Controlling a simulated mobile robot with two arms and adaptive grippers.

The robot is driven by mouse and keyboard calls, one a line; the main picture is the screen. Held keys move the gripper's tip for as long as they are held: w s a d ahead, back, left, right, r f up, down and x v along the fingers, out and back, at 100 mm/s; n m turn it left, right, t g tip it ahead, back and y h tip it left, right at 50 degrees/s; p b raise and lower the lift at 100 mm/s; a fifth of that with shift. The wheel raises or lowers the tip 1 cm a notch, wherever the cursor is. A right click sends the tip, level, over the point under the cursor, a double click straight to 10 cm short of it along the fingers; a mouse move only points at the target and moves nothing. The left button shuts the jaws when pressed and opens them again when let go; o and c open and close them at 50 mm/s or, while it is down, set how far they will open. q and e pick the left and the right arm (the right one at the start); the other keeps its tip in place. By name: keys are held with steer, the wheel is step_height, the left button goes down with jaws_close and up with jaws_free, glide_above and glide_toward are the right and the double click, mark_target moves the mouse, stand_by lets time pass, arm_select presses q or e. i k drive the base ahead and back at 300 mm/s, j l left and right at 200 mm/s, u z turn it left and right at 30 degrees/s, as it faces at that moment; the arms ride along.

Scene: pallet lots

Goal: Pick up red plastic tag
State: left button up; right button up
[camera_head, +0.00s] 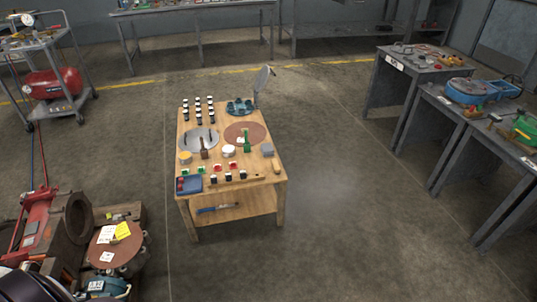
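A wooden table (258,185) stands in the middle of the head view, with many small items on top. Two small red pieces, one on the left (217,166) and one on the right (233,166), lie towards its front edge, beside small green pieces (201,170). Another bit of red shows at the blue tray (194,184) on the front left corner. These are too small to tell for sure which is the red plastic tag. Neither of my grippers is in view.
Grey workbenches (393,92) line the right side. A cart with a red tank (53,83) stands at the back left. Machine parts and a brown disc (115,246) crowd the lower left. The floor (350,230) right of the table is clear.

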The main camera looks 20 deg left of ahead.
mark_target(217, 167)
steer(key=i+l+u, duration=0.2)
steer(key=i, duration=0.3)
steer(key=i+u, duration=0.2)
steer(key=i, duration=0.3)
steer(key=i+l+u, duration=0.2)
steer(key=i, duration=0.3)
steer(key=l, duration=0.1)
